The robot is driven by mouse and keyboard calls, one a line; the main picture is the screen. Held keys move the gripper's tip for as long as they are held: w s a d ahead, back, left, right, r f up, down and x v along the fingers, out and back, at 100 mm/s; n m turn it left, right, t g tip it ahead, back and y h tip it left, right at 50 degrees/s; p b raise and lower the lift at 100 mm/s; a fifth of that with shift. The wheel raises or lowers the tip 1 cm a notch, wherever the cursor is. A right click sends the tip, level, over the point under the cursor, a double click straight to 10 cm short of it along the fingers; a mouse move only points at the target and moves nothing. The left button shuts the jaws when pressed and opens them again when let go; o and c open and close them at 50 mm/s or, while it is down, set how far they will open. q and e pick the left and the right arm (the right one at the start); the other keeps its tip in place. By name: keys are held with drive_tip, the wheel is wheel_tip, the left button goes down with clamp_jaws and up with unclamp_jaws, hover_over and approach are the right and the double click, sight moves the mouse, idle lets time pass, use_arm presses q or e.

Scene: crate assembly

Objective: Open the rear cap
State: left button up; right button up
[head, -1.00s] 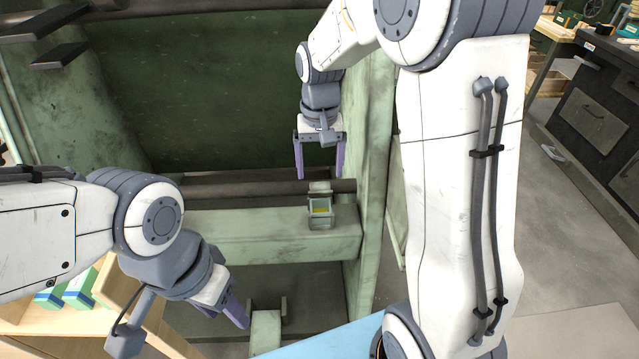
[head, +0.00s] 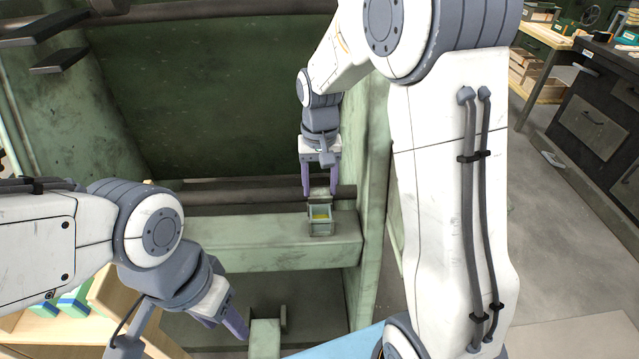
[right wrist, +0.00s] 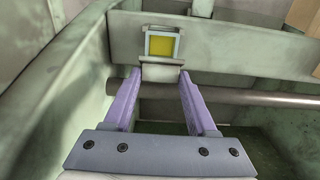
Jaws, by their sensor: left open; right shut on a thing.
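The rear cap (head: 319,192) is a small pale green-grey flap on the back edge of a small box (head: 320,229) with a yellow inside. It stands up from the box, whose top opening shows. My right gripper (head: 320,187) points down with its purple fingers on either side of the cap, shut on it. In the right wrist view the cap (right wrist: 161,74) lies between the fingertips (right wrist: 159,79), below the yellow opening. My left gripper (head: 226,325) is open and empty, low at the left, well away from the box.
The box sits on a green beam (head: 275,245), in front of a dark round bar (head: 240,200). A green upright wall (head: 372,190) stands close to the right. A wooden shelf (head: 60,330) with small boxes is at lower left, by my left arm.

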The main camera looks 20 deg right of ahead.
drive_tip(key=w+g+y+p, duration=0.1)
drive_tip(key=g+p, duration=0.2)
drive_tip(key=w+f+g+p, duration=0.1)
drive_tip(key=w+g+p, duration=0.1)
drive_tip(key=g+p, duration=0.1)
drive_tip(key=w+d+g+y+p, duration=0.1)
drive_tip(key=g+p, duration=0.2)
drive_tip(key=p, duration=0.2)
drive_tip(key=shift+w+d+f+y, duration=0.1)
drive_tip(key=shift+w+f+y, duration=0.1)
drive_tip(key=shift+f+y, duration=0.15)
idle(0.3)
idle(0.3)
drive_tip(key=o, duration=1.4)
drive_tip(key=shift+c, duration=0.2)
